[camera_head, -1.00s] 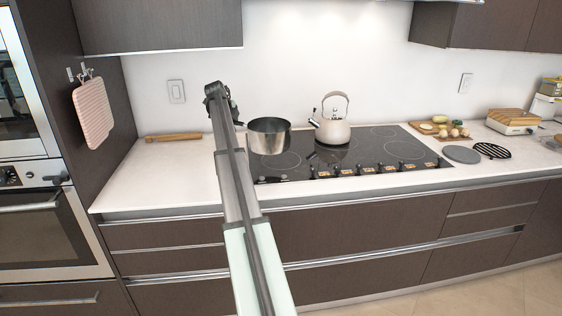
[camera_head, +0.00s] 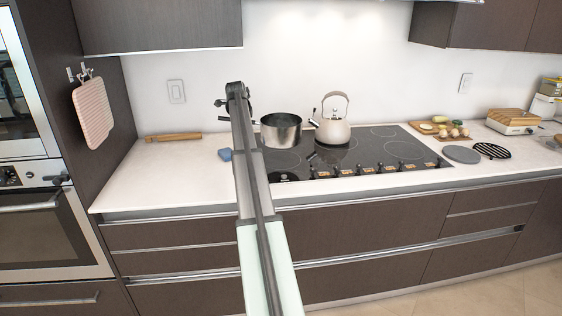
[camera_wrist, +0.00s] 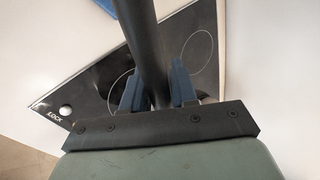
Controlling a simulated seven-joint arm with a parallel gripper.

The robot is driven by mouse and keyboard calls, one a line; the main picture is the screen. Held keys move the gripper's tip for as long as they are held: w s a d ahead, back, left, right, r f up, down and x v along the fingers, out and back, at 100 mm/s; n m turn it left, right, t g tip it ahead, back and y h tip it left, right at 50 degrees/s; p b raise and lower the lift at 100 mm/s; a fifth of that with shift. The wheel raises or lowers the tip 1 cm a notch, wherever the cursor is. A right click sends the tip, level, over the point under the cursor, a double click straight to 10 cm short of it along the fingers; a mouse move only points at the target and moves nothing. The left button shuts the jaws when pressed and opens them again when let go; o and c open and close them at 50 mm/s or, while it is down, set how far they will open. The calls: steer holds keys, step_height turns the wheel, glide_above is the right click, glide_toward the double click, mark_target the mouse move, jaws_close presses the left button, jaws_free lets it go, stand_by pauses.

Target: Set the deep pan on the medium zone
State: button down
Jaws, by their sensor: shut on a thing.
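The deep pan (camera_head: 281,131) is a steel pot with a dark inside. It is level, over the back left part of the black glass cooktop (camera_head: 350,155). Whether it touches the glass I cannot tell. In the wrist view my gripper (camera_wrist: 156,88) is shut on the pan's dark handle (camera_wrist: 138,30), between two blue fingers. Circular zones mark the cooktop, one at front left (camera_head: 281,160) and others at the right (camera_head: 405,150). Which is the medium one I cannot tell.
A cream kettle (camera_head: 334,127) stands close to the pan's right. A blue item (camera_head: 225,154) and a rolling pin (camera_head: 174,137) lie on the left counter. A food board (camera_head: 445,130), grey disc (camera_head: 462,154) and black trivet (camera_head: 491,151) are at the right.

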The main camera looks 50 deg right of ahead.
steer(key=shift+n+t, duration=0.3)
steer(key=shift+n, duration=0.2)
steer(key=shift+w+f, duration=0.1)
steer(key=shift+f, duration=4.8)
steer(key=c, duration=0.9)
jaws_free()
steer(key=v, duration=1.2)
